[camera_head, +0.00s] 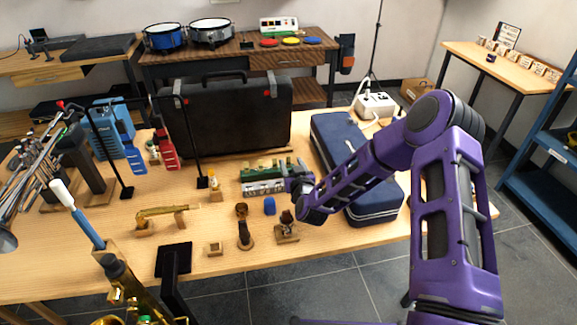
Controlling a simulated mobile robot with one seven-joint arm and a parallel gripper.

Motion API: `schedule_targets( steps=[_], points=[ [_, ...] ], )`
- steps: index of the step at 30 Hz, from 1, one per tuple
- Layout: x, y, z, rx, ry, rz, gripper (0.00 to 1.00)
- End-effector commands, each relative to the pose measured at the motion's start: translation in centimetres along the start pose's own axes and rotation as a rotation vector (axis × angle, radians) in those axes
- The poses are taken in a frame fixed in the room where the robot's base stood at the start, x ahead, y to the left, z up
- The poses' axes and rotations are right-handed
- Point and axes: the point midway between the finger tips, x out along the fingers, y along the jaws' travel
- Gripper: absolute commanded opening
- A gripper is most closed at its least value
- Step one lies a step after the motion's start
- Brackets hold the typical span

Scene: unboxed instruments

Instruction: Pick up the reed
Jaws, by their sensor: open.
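My gripper (297,184) is in the middle of the table, at the end of my purple arm. It is open and appears empty, but its fingers are small and partly hidden by my wrist. It is close to the right end of a green and silver block-like instrument (264,187). I cannot tell whether they touch. I cannot pick out the reed with certainty. Small pieces that may include it stand in front of the gripper: a small square wooden block (215,249), a dark piece on a wooden stand (287,230) and a small blue object (270,206).
The wooden table (330,238) is crowded. A black case (229,112) stands at the back, and a long blue case (357,168) lies to the right, behind my arm. A brown upright piece (244,231) and black stands occupy the front and left. Bare wood shows at front right.

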Motion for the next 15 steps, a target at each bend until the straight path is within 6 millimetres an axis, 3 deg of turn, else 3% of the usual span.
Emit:
schedule_targets(
  steps=[7,15],
  points=[
    [3.8,-0.1,0.1,0.002,0.001,-0.001,0.55],
    [4.9,-0.1,0.0,0.000,0.000,-0.001,0.55]
  ],
)
